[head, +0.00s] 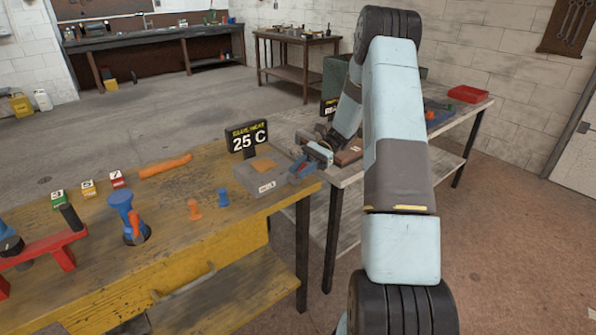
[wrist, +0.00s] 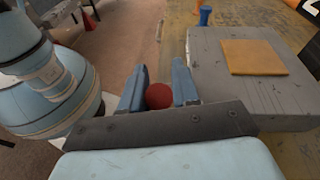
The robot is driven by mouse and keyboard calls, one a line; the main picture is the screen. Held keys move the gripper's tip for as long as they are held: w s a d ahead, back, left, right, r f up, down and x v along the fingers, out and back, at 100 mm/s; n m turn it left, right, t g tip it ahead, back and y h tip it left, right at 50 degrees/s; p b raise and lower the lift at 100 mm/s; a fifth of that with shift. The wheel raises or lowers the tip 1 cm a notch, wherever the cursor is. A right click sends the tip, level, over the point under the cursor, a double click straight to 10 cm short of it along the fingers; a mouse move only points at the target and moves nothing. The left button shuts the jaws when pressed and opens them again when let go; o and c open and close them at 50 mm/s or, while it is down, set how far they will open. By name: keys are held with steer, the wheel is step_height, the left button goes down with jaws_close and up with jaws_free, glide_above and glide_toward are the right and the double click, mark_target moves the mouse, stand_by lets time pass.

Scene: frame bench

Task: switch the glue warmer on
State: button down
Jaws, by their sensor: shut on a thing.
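The glue warmer (head: 262,176) is a grey box with an orange plate on top, at the right end of the wooden bench. It also shows in the wrist view (wrist: 210,62). A sign (head: 249,140) behind it reads 25 C. My gripper (head: 303,167) is at the warmer's right side. In the wrist view, its two blue fingers (wrist: 158,82) are shut on a round red knob (wrist: 159,96) beside the warmer. What the knob is fixed to is hidden. The label on the warmer's front is too small to read.
On the bench (head: 180,245) stand an orange peg (head: 194,210), a blue peg (head: 223,197), a blue stand (head: 124,210), numbered blocks (head: 88,188) and a red frame (head: 62,248). A second table with a red tray (head: 468,94) is at the right.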

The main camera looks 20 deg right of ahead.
steer(key=shift+d+f+y, duration=0.1)
steer(key=shift+d+y, duration=0.1)
steer(key=shift+y, duration=0.1)
stand_by(0.4)
steer(key=c, duration=1.2)
jaws_free()
steer(key=v, duration=1.4)
steer(key=shift+f, duration=0.2)
steer(key=shift+w+a+r, duration=0.1)
steer(key=shift+a, duration=0.1)
